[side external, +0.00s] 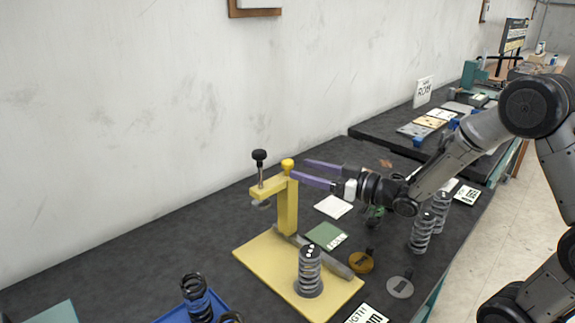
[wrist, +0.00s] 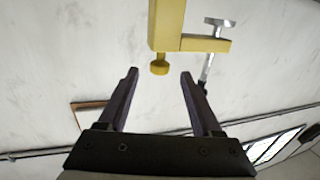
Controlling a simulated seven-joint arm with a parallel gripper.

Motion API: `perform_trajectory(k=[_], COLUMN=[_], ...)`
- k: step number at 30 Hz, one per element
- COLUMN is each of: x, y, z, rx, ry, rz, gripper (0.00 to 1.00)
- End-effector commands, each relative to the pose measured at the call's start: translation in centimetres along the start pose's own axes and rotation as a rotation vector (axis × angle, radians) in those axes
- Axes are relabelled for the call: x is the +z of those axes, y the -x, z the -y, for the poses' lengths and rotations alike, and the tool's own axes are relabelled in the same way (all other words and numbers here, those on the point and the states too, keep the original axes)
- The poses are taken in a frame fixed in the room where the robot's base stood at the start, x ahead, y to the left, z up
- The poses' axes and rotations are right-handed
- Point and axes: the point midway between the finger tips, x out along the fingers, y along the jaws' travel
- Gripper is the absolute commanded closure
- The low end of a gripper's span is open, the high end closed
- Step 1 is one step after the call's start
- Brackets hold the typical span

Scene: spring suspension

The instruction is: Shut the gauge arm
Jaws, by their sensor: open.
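The yellow gauge has an upright post (side external: 288,210) on a yellow base plate (side external: 262,262). Its yellow gauge arm (side external: 268,187) points left from the post top and carries a black-knobbed screw (side external: 259,158) with a silver foot. A yellow knob (side external: 288,165) tops the post. My gripper (side external: 300,170) is open, with purple fingers pointing left close to this knob. In the wrist view the knob (wrist: 160,66) appears centred between the fingertips, at about their level, with nothing gripped. The gauge arm (wrist: 205,44) extends right there. Whether a finger touches the knob is unclear.
A grey spring (side external: 310,270) stands on the base plate by a grey bar (side external: 330,258). More springs (side external: 421,232) stand at right. The wall (side external: 120,110) is behind; dark table left of the gauge is clear.

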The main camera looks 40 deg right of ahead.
Motion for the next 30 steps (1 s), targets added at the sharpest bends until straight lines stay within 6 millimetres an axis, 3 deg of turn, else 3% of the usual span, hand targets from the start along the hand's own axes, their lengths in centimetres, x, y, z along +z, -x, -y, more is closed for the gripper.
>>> perform_trajectory(k=[3, 9, 22, 30], x=[0.0, 0.0, 0.0, 0.0], y=[-2.3, -4.7, -5.6, -5.6], z=[0.1, 0.0, 0.0, 0.0], rx=[-0.003, -0.001, 0.001, 0.000], ry=[0.001, 0.000, 0.000, 0.000], rz=[-0.001, 0.000, -0.001, -0.001], gripper=[0.34, 0.34, 0.34, 0.81])
